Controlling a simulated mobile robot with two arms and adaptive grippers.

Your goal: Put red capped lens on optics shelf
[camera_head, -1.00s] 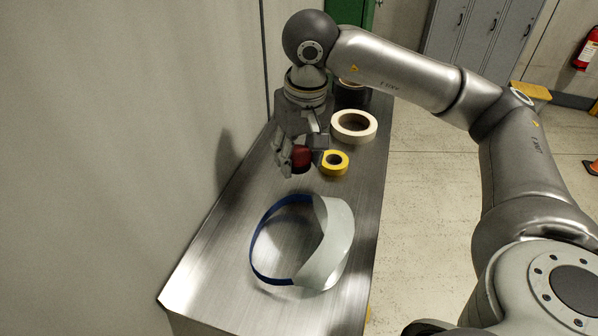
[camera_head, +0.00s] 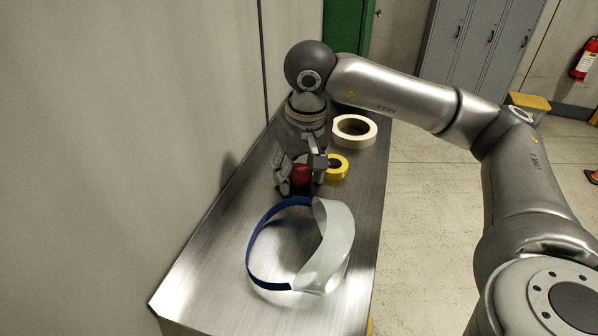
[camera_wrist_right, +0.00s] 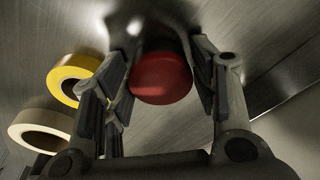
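The red capped lens (camera_head: 300,174) is upright, low over the steel shelf top, between the fingers of my right gripper (camera_head: 300,180). Its dark body shows below the red cap. The steel shelf top (camera_head: 215,265) runs along the wall. My left gripper is not in view.
A clear face shield with a blue band (camera_head: 336,245) lies just in front of the gripper. A yellow tape roll (camera_head: 343,170) is close on the right, with a white tape roll (camera_head: 368,130) behind it. A wall bounds the left side. The front left of the surface is free.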

